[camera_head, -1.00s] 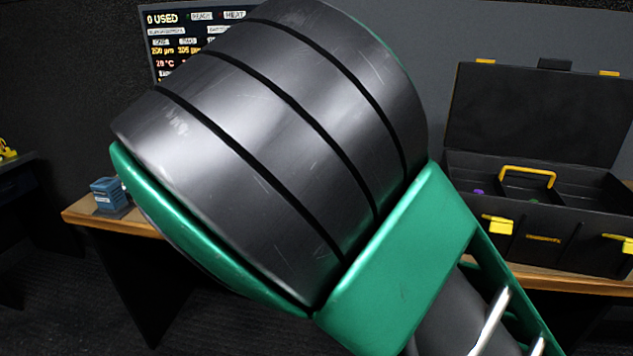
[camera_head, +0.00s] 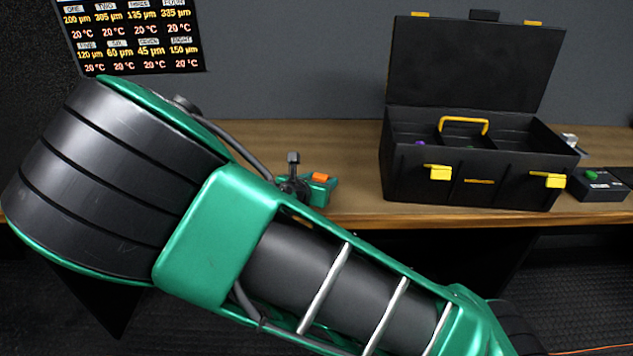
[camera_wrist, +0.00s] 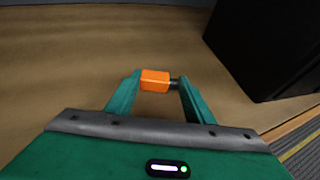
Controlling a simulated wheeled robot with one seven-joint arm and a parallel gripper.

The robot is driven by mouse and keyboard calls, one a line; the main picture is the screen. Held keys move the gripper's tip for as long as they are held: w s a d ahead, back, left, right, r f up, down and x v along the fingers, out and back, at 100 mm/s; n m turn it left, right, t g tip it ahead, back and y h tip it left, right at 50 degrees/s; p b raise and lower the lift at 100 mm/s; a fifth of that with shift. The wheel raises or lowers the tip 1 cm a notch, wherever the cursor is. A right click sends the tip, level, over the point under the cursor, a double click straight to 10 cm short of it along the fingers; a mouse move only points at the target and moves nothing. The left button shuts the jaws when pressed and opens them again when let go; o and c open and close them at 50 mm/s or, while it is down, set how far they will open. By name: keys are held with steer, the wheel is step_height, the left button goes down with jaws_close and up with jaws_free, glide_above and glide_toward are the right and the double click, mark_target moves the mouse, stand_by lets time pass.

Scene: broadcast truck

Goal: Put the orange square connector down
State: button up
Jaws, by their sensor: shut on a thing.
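The orange square connector (camera_wrist: 155,80) is between the fingertips of my gripper (camera_wrist: 157,84) in the wrist view. It is a small orange block with a dark part at its right end. My gripper is shut on it. In the head view a bit of the orange connector (camera_head: 322,178) shows at my gripper (camera_head: 320,188), over the wooden table (camera_head: 345,150). My arm hides part of the table. I cannot tell whether the connector touches the tabletop.
An open black toolbox (camera_head: 480,165) with yellow latches stands on the table to the right of my gripper; its dark side (camera_wrist: 265,50) shows at the wrist view's upper right. A dark box with a green button (camera_head: 598,184) is further right. Bare tabletop lies around the connector.

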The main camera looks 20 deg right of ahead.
steer(key=o, duration=1)
steer(key=v, duration=1.1)
steer(key=shift+s+a+r, duration=0.25)
steer(key=shift+s+a, duration=0.05)
steer(key=shift+s, duration=0.1)
